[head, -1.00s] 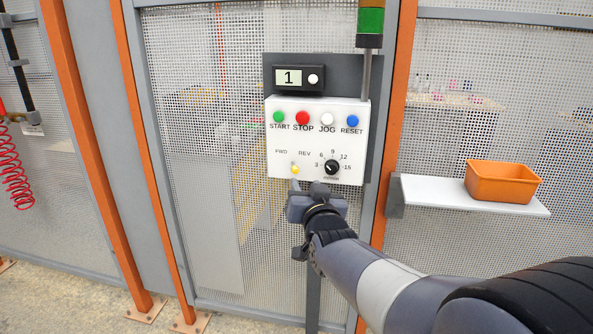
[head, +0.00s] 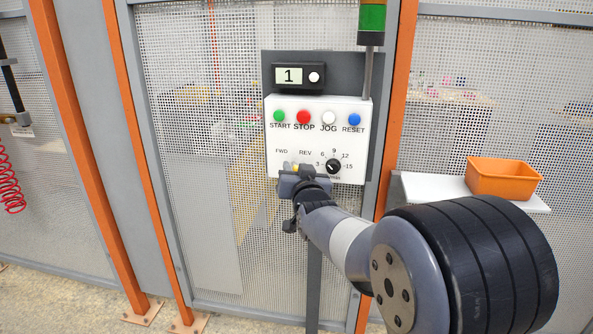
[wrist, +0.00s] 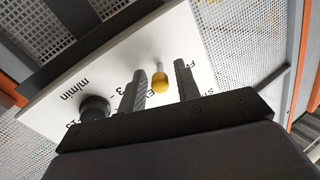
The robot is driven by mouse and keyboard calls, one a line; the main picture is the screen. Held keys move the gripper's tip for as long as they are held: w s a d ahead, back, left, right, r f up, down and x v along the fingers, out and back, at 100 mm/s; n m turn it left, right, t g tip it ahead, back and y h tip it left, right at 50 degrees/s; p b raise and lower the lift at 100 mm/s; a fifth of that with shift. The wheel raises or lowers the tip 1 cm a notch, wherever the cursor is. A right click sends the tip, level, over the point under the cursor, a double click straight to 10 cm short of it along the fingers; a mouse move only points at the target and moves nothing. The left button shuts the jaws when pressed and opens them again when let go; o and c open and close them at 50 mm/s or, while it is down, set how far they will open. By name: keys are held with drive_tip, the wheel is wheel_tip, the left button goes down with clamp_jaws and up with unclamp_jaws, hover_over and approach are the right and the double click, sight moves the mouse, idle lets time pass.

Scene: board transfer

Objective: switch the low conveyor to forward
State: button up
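The white control panel (head: 318,113) is mounted on the mesh fence and has a FWD/REV switch at its lower left. The switch's yellow-tipped lever (wrist: 160,82) stands between my two fingers in the wrist view, with a visible gap to each finger. My gripper (head: 296,170) is at the panel's lower edge in the head view, just below the FWD and REV labels. It is open around the lever. In the head view my gripper mostly hides the lever, and I cannot tell which label it points to.
The black speed knob (head: 333,166) sits close right of the switch. Above are the green START (head: 279,116), red STOP (head: 303,117), white JOG (head: 328,118) and blue RESET (head: 354,119) buttons. A display (head: 289,76) reads 1. An orange bin (head: 503,178) rests on a shelf at right.

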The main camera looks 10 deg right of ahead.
sight(292, 163)
clamp_jaws()
drive_tip(key=shift+a+r+m+h+p, duration=0.15)
drive_tip(key=shift+a+m+h+p, duration=0.2)
drive_tip(key=shift+m+h+p, duration=0.6)
drive_tip(key=shift+h, duration=0.45)
drive_tip(key=m+h+p, duration=0.1)
drive_tip(key=h+p, duration=0.1)
drive_tip(key=p, duration=0.1)
drive_tip(key=a+m+g+h+p, duration=0.1)
drive_tip(key=m+h+p, duration=0.1)
drive_tip(key=p, duration=0.2)
drive_tip(key=shift+w+a+r+g, duration=0.15)
drive_tip(key=shift+w+g, duration=0.05)
drive_tip(key=shift+g, duration=0.1)
drive_tip(key=m+g+h+p, duration=0.2)
drive_tip(key=h+p, duration=0.1)
drive_tip(key=a+m+g+h+p, duration=0.1)
drive_tip(key=m+h, duration=0.1)
drive_tip(key=shift+w+f+p, duration=0.2)
drive_tip(key=shift+w+p, duration=0.15)
drive_tip(key=shift+g+h, duration=0.3)
drive_tip(key=shift+o, duration=0.9)
unclamp_jaws()
drive_tip(key=shift+f, duration=0.1)
